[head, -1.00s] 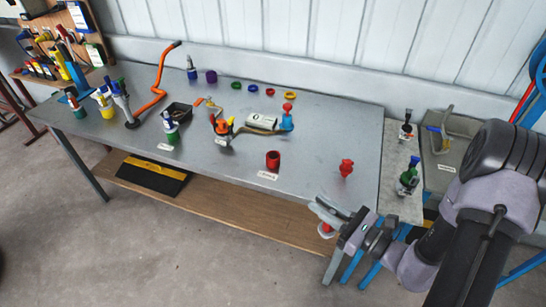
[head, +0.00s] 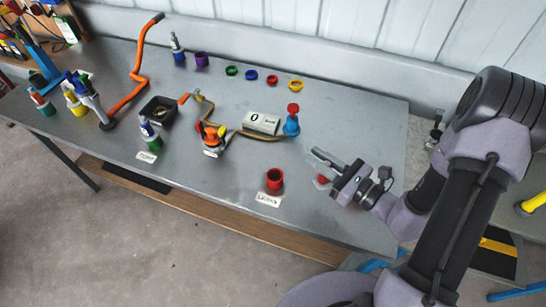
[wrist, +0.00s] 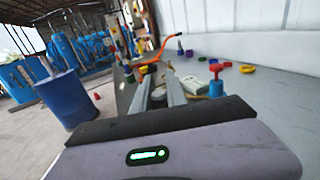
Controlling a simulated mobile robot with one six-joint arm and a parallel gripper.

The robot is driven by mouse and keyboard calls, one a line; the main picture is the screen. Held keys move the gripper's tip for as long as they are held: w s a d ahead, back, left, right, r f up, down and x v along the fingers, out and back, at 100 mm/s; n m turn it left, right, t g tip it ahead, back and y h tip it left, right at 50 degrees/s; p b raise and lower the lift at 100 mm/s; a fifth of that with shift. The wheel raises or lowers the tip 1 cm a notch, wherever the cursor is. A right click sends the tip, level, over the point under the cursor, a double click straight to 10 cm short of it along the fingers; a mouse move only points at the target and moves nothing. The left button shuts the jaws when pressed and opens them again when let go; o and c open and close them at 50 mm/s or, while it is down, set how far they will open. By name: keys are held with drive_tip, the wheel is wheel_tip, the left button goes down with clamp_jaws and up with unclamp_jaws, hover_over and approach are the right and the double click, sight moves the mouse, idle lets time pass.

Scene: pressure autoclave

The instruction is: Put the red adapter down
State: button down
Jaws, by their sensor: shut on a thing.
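My gripper (head: 322,163) is over the right part of the grey table (head: 235,205), to the right of a red cup. It is shut on a small red piece, the red adapter (head: 321,181), which shows just below the fingers in the head view. The fingers hide most of it, and I cannot tell whether it touches the table. In the wrist view the two fingers (wrist: 158,94) point forward over the table, and the held piece is not clear.
The red cup (head: 274,180) stands near the front edge by a label (head: 268,199). A blue fitting with a red top (head: 291,124) and a box reading 0 (head: 261,123) stand behind. Coloured rings (head: 252,75) lie at the back. Table front, between cup and gripper, is bare.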

drive_tip(key=w+a+f+b, duration=0.1)
drive_tip(key=w+a+f, duration=0.1)
drive_tip(key=a, duration=0.4)
drive_tip(key=w+a+f+b, duration=0.1)
drive_tip(key=w+a+f, duration=0.2)
drive_tip(key=a, duration=0.4)
drive_tip(key=shift+w+b, duration=0.3)
drive_tip(key=shift+w, duration=0.05)
drive_tip(key=shift+f+b, duration=0.45)
drive_tip(key=shift+b, duration=0.05)
drive_tip(key=c, duration=1.3)
unclamp_jaws()
drive_tip(key=shift+c, duration=0.2)
drive_tip(key=shift+r, duration=0.1)
